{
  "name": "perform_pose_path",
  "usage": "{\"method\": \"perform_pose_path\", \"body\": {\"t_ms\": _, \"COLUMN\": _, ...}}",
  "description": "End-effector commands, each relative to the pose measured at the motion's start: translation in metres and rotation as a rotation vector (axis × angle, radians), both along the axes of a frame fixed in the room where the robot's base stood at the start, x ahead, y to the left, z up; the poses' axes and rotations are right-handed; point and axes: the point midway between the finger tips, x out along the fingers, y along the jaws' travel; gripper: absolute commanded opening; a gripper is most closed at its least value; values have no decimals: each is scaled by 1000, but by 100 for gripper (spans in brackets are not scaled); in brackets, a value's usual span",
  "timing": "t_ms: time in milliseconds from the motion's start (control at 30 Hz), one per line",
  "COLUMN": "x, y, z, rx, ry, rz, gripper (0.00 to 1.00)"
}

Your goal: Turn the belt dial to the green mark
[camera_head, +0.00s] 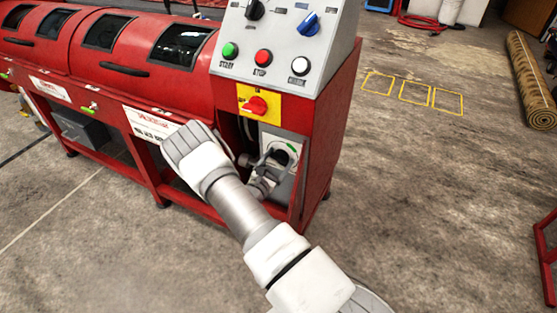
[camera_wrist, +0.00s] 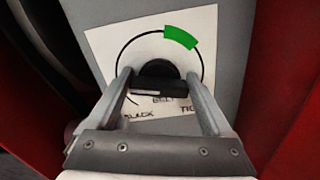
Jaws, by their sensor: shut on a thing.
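The belt dial (camera_wrist: 158,72) is a black round knob with a bar grip, on a white label plate (camera_wrist: 110,40) marked BELT. A black arc runs around it, and the green mark (camera_wrist: 181,37) lies on that arc at the upper right. My gripper (camera_wrist: 158,78) has one finger on each side of the dial and is shut on it. The dial's bar lies nearly level across the wrist view; where its pointer aims is hard to tell. In the head view my gripper (camera_head: 272,158) is at the dial's grey panel (camera_head: 297,165), and its fingers partly hide the dial.
Just above is a red rotary switch (camera_head: 256,105) on a yellow plate. The sloped control panel (camera_head: 290,35) above carries buttons and knobs. Red machine walls flank the dial recess closely. Open concrete floor (camera_head: 400,180) lies to the right, with a rolled rug (camera_head: 530,80) beyond.

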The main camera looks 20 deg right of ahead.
Motion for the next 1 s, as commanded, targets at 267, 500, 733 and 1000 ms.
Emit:
{"method": "perform_pose_path", "body": {"t_ms": 267, "x": -1, "y": 0, "z": -1, "rx": 46, "ry": -58, "rz": 0, "gripper": 29}}
{"method": "perform_pose_path", "body": {"t_ms": 500, "x": -2, "y": 0, "z": -2, "rx": 153, "ry": -195, "rz": 0, "gripper": 29}}
{"method": "perform_pose_path", "body": {"t_ms": 733, "x": -3, "y": -1, "z": -3, "rx": 287, "ry": -366, "rz": 0, "gripper": 29}}
{"method": "perform_pose_path", "body": {"t_ms": 1000, "x": -4, "y": -2, "z": -4, "rx": 444, "ry": -568, "rz": -1, "gripper": 29}}
